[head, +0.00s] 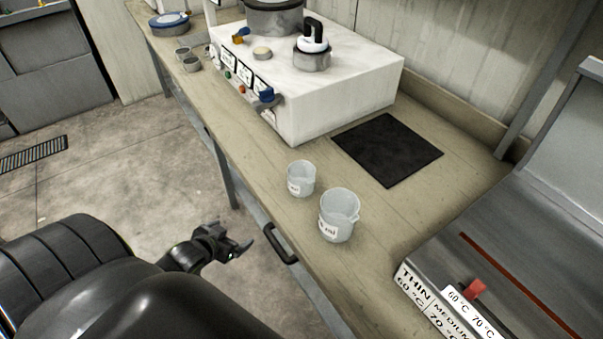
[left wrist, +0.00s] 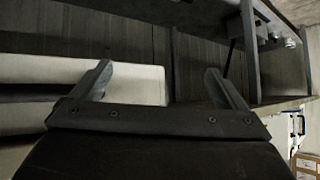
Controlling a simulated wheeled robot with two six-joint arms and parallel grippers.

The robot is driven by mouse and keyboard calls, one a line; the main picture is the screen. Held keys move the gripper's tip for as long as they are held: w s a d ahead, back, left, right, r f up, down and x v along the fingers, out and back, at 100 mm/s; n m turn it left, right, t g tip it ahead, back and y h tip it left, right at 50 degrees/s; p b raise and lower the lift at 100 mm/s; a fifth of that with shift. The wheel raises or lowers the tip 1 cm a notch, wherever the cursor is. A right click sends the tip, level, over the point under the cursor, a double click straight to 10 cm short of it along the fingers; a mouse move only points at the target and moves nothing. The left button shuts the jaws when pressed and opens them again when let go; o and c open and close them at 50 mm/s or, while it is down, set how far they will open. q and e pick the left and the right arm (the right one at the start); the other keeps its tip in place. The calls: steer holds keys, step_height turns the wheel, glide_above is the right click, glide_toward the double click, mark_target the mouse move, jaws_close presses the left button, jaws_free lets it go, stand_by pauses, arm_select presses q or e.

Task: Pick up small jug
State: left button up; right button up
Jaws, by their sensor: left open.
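The small jug (head: 301,178) is a translucent white cup with a label, upright on the wooden bench. A larger jug (head: 339,214) of the same kind stands close to its lower right, with a label on its front. My left gripper (head: 241,248) is open and empty, beside the bench's front edge and apart from both jugs. In the left wrist view its two fingers (left wrist: 155,88) are spread wide with nothing between them, and neither jug shows there. My right gripper is not in view.
The bench (head: 385,262) has a dark handle (head: 279,245) at its front edge near my gripper. A white machine (head: 330,90) stands behind the jugs, with a black mat (head: 387,149) to its right. A grey machine (head: 500,260) with temperature labels is at the right.

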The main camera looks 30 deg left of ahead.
arm_select(q)
steer(key=w+d+r+t+h+p, duration=0.1)
steer(key=w+d+r+t, duration=0.15)
steer(key=r, duration=0.85)
steer(key=m+h+p, duration=0.1)
steer(key=m+h, duration=0.1)
steer(key=h, duration=0.1)
glide_toward(291, 179)
steer(key=shift+t, duration=0.45)
steer(key=x, duration=0.8)
steer(key=shift+w+d+r, duration=0.1)
steer(key=shift+w+r, duration=0.05)
steer(key=shift+r, duration=0.25)
steer(key=shift+w+f, duration=0.35)
steer(key=shift+w, duration=0.25)
steer(key=shift+f+p+x, duration=0.2)
steer(key=shift+p+x, duration=0.15)
steer(key=shift+x, duration=1.95)
steer(key=shift+s, duration=0.1)
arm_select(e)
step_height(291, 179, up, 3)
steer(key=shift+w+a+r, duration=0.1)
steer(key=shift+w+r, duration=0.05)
arm_select(q)
steer(key=shift+c, duration=0.8)
steer(key=c, duration=0.9)
